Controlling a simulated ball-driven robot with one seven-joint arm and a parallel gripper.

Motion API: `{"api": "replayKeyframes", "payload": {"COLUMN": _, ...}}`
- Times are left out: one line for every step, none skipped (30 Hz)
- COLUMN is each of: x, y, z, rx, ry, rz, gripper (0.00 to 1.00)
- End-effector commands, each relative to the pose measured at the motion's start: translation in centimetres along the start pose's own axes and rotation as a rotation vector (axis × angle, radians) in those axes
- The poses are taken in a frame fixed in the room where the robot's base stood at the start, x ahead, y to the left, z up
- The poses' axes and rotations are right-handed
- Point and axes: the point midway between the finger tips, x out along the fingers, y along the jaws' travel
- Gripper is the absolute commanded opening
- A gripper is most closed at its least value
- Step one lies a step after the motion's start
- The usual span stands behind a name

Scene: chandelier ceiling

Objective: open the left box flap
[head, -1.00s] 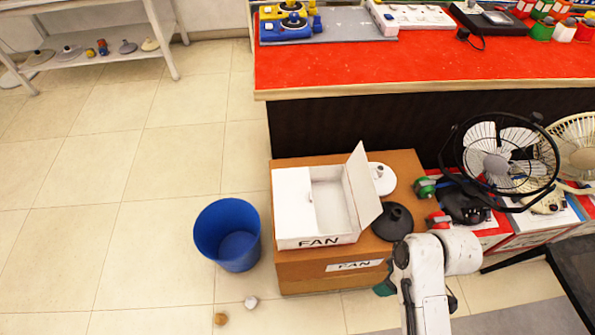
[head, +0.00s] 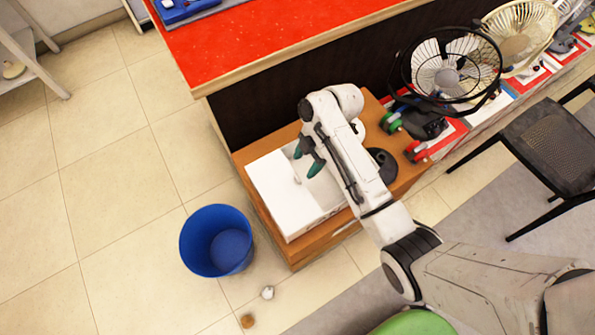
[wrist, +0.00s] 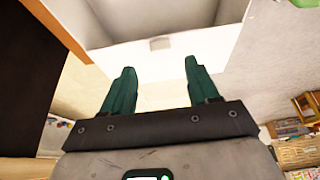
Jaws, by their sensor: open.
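My gripper (head: 309,158) is open and empty over the box, near the far part of that inner edge. My arm hides much of the box's right side, so the right flap cannot be made out. In the wrist view, my gripper (wrist: 158,75) has its two green fingers spread apart. A white cardboard part with a small tab (wrist: 160,43) shows beyond the fingertips; contact cannot be told.
A red-topped counter (head: 260,35) stands behind the carton. A black round base (head: 382,165) is right of the box, under my arm's side. Fans (head: 450,72) stand farther right, and a black chair (head: 555,145) too. A blue bin (head: 216,240) is at left; floor beyond is open.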

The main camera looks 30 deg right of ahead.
Motion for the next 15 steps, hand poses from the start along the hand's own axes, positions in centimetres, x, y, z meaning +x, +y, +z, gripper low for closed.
{"api": "replayKeyframes", "payload": {"x": 1.1, "y": -0.1, "z": 0.0, "rx": 0.001, "ry": 0.000, "rz": -0.005, "gripper": 0.60}}
{"api": "replayKeyframes", "payload": {"x": 1.7, "y": -0.1, "z": 0.0, "rx": 0.000, "ry": 0.000, "rz": -0.004, "gripper": 0.60}}
{"api": "replayKeyframes", "payload": {"x": 2.4, "y": -0.1, "z": 0.0, "rx": 0.001, "ry": 0.000, "rz": -0.004, "gripper": 0.60}}
{"api": "replayKeyframes", "payload": {"x": 2.9, "y": -0.1, "z": 0.0, "rx": 0.001, "ry": -0.001, "rz": -0.004, "gripper": 0.60}}
{"api": "replayKeyframes", "payload": {"x": 3.3, "y": -0.1, "z": 0.0, "rx": 0.001, "ry": -0.001, "rz": -0.004, "gripper": 0.60}}
{"api": "replayKeyframes", "payload": {"x": 3.9, "y": -0.1, "z": 0.0, "rx": 0.001, "ry": -0.001, "rz": -0.003, "gripper": 0.60}}
{"api": "replayKeyframes", "payload": {"x": 4.3, "y": -0.1, "z": 0.0, "rx": 0.001, "ry": -0.001, "rz": -0.003, "gripper": 0.60}}
{"api": "replayKeyframes", "payload": {"x": 4.6, "y": -0.1, "z": 0.0, "rx": 0.001, "ry": -0.001, "rz": -0.003, "gripper": 0.60}}
{"api": "replayKeyframes", "payload": {"x": 5.0, "y": -0.1, "z": 0.0, "rx": 0.001, "ry": -0.001, "rz": -0.002, "gripper": 0.60}}
{"api": "replayKeyframes", "payload": {"x": 5.3, "y": -0.1, "z": 0.0, "rx": 0.000, "ry": -0.001, "rz": -0.002, "gripper": 0.60}}
{"api": "replayKeyframes", "payload": {"x": 5.5, "y": -0.1, "z": 0.0, "rx": 0.000, "ry": -0.001, "rz": -0.002, "gripper": 0.60}}
{"api": "replayKeyframes", "payload": {"x": 5.7, "y": -0.1, "z": 0.0, "rx": 0.000, "ry": -0.001, "rz": -0.001, "gripper": 0.60}}
{"api": "replayKeyframes", "payload": {"x": 5.9, "y": -0.1, "z": 0.0, "rx": 0.000, "ry": -0.001, "rz": -0.001, "gripper": 0.60}}
{"api": "replayKeyframes", "payload": {"x": 6.0, "y": -0.1, "z": 0.0, "rx": 0.000, "ry": -0.001, "rz": -0.001, "gripper": 0.60}}
{"api": "replayKeyframes", "payload": {"x": 6.0, "y": -0.1, "z": 0.0, "rx": 0.000, "ry": -0.001, "rz": -0.001, "gripper": 0.60}}
